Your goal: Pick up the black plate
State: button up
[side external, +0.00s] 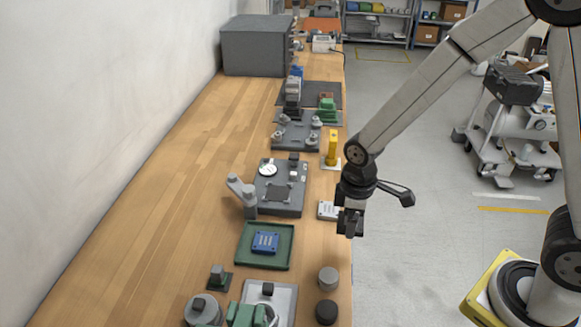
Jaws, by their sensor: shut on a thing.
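My gripper (350,229) points down over the right edge of the bench, at the right of the grey fixture. It is shut on a small dark piece that I take for the black plate; the piece blends with the dark fingers, so its outline is hard to tell. A pale block (327,210) with dark spots lies on the bench just left of the gripper, partly hidden by it.
The grey fixture (267,199) carries a round dial. A green tray (246,260) holds a blue block (265,242). A yellow post (332,148) stands behind the gripper. Two cylinders (328,278) (326,312) stand in front. The bench's left side is clear.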

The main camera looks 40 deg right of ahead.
jog(key=s+d+r, duration=0.1)
jog(key=s+r, duration=0.2)
jog(key=s, duration=0.5)
jog(key=shift+s+r, duration=0.3)
jog(key=shift+r, duration=0.05)
jog(key=shift+d, duration=0.1)
dwell(0.3)
send_near(277, 193)
jog(key=shift+n, duration=0.4)
dwell(0.5)
jog(key=shift+f, duration=0.25)
jog(key=shift+f, duration=2.25)
jog(key=shift+f, duration=0.85)
dwell(0.9)
